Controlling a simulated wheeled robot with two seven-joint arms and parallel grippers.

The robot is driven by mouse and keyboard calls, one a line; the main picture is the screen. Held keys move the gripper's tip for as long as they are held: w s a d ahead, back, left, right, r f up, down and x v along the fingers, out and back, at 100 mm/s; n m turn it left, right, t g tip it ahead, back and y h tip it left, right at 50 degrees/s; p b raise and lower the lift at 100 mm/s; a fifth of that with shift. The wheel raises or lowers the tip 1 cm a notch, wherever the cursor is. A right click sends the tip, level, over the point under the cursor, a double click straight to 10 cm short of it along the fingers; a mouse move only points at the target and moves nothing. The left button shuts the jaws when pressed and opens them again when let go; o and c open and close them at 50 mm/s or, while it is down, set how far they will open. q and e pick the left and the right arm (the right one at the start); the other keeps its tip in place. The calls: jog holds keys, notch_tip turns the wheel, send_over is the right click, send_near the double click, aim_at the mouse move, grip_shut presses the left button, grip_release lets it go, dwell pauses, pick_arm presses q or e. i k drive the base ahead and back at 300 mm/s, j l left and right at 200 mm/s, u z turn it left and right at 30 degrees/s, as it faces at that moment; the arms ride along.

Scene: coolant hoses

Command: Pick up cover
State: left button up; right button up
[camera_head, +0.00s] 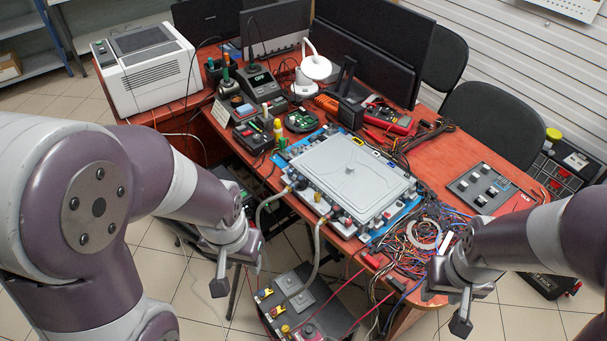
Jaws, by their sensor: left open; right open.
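The cover (352,172) is a flat light grey plate with a small raised knob at its middle. It lies on top of a device on a blue base (408,213) on the red-brown desk.
Tangled coloured wires (405,245) lie beside the device near my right gripper. A switch panel (487,190) lies on the desk at the right. Soldering tools, a red multimeter (388,118) and a white lamp (315,68) crowd the back. A white printer (148,70) stands at the left.

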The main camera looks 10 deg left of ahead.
aim_at(362, 185)
jog(key=i+l+z, duration=0.1)
jog(key=l+z, duration=0.2)
jog(key=l, duration=0.25)
jog(key=i+l+z, duration=0.3)
jog(key=i+l, duration=0.15)
jog(key=i, duration=0.1)
